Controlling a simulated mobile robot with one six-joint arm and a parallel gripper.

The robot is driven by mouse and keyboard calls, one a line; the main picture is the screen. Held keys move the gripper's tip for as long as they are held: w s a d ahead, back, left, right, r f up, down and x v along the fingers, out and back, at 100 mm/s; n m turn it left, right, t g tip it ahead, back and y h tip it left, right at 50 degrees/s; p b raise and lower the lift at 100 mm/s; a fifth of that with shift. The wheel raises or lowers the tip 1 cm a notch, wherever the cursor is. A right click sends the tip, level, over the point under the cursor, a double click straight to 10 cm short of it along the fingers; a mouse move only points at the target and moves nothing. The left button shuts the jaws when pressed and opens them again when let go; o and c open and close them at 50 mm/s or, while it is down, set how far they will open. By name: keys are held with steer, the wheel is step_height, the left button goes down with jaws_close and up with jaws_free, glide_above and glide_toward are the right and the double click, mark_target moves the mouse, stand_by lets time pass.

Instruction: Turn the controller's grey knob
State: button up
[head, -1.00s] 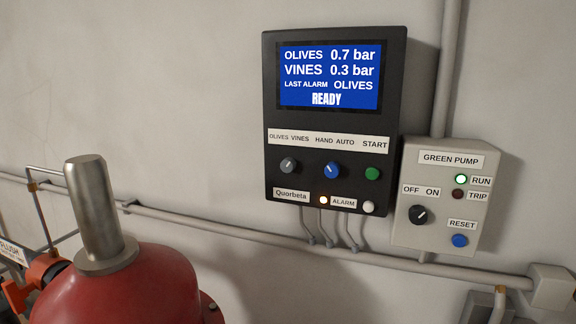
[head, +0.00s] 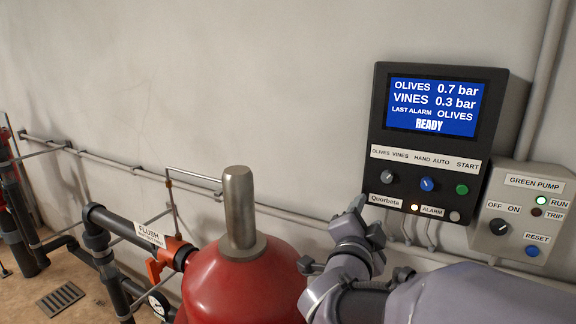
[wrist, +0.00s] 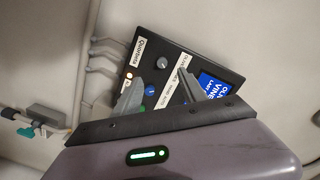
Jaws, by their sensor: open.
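The controller (head: 380,135) is a black box on the wall, with a blue screen (head: 432,107) reading OLIVES 0.7 bar, VINES 0.3 bar, LAST ALARM OLIVES, READY. Its grey knob (head: 387,176) sits at the left under the OLIVES VINES label; its pointer is too small to read surely. In the wrist view, the grey knob (wrist: 162,61) shows beyond and between the two fingers. My gripper (head: 368,220) is open and empty, below and left of the controller, apart from the knob. The wrist view shows my gripper (wrist: 160,90) with its fingers spread.
A blue knob (head: 427,184) and green START button (head: 462,189) are right of the grey knob. An amber lamp (head: 415,208) glows beside ALARM. The green pump box (head: 510,228) is further right. A red tank (head: 238,285) with a metal post stands left of my arm.

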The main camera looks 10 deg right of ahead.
mark_target(386, 179)
steer(key=shift+m+h, duration=0.3)
steer(key=shift+h, duration=0.2)
steer(key=x, duration=0.6)
steer(key=p+x, duration=0.1)
steer(key=x, duration=1)
steer(key=shift+w+d+r, duration=0.15)
steer(key=shift+d+r, duration=0.15)
steer(key=shift+d, duration=0.25)
jaws_close()
